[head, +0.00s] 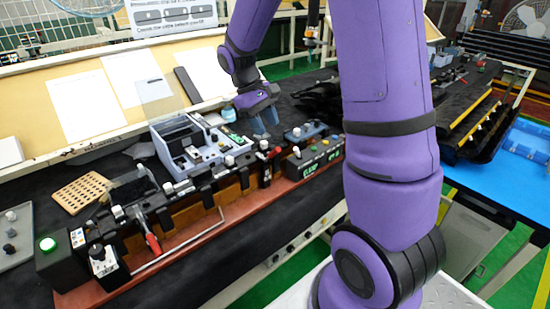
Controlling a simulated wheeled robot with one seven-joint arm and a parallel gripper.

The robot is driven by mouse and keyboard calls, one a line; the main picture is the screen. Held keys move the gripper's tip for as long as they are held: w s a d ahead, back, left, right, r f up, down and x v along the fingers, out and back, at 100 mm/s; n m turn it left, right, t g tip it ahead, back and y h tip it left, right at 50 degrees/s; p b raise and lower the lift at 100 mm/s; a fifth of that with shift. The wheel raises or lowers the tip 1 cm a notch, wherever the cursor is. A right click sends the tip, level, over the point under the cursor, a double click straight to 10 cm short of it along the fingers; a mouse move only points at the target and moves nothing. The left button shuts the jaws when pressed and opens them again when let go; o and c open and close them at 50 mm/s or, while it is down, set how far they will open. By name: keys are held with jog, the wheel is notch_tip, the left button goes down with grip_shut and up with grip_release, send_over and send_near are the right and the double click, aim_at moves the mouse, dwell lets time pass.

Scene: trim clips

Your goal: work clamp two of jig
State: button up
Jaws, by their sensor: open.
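The jig (185,232) is a long dark fixture with several clips along a red-brown base, running across the front of the bench. A toggle clamp with a red handle (152,243) is at its left part, the handle tilted. Another clamp with a red-and-black handle (265,170) stands near its right end. I cannot tell which one is clamp two. My gripper (265,126) is open, pointing down behind the jig's right part, apart from both handles as far as I see. Its fingertips are small, and nothing shows between them.
A grey-blue box fixture (182,140) stands behind the jig. A green-lit display box (315,158) is at its right end and a green button box (55,258) at its left. A wooden peg board (82,192) lies at left. My arm hides the bench's right part.

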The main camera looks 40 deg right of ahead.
jog(key=x, duration=1)
jog(key=shift+f, duration=0.2)
grip_shut()
